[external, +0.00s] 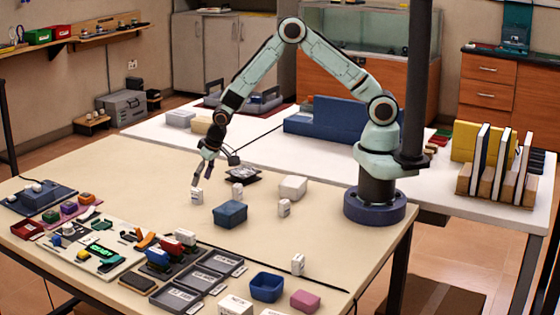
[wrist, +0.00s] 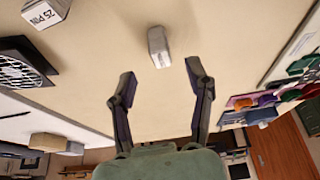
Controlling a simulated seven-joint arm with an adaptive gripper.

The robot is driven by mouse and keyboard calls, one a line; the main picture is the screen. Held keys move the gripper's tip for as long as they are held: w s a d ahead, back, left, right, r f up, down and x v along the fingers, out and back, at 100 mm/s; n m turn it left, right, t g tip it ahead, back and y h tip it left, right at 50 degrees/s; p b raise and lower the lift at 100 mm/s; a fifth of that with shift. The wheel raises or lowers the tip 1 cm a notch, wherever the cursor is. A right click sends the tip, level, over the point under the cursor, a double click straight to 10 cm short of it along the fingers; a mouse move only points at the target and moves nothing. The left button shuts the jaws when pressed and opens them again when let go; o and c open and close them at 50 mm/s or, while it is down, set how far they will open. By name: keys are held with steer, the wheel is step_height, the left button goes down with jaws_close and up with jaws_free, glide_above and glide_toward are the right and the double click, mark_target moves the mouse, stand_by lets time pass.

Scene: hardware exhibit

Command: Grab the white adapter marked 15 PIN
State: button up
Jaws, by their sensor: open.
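A small white adapter (wrist: 159,46) lies just ahead of my gripper (wrist: 160,72) in the wrist view, between the lines of its fingertips. The print on its end is too small to read. My gripper is open and empty, with its fingers apart on either side. In the external view my gripper (external: 198,180) points down just above a white adapter (external: 197,197) on the table. Another white adapter (wrist: 44,13), marked 25 PIN, lies at the upper left of the wrist view. I cannot read a 15 PIN mark in either view.
More small white blocks (external: 284,208) (external: 298,264) stand on the table. A dark blue box (external: 231,214) and a black fan (external: 242,175) are near my gripper. Trays (external: 176,298) and tools crowd the front left. The table left of my gripper is clear.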

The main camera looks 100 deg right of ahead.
mark_target(198, 190)
steer(key=x, duration=0.5)
steer(key=shift+w+f, duration=0.15)
steer(key=shift+f, duration=0.25)
jaws_close()
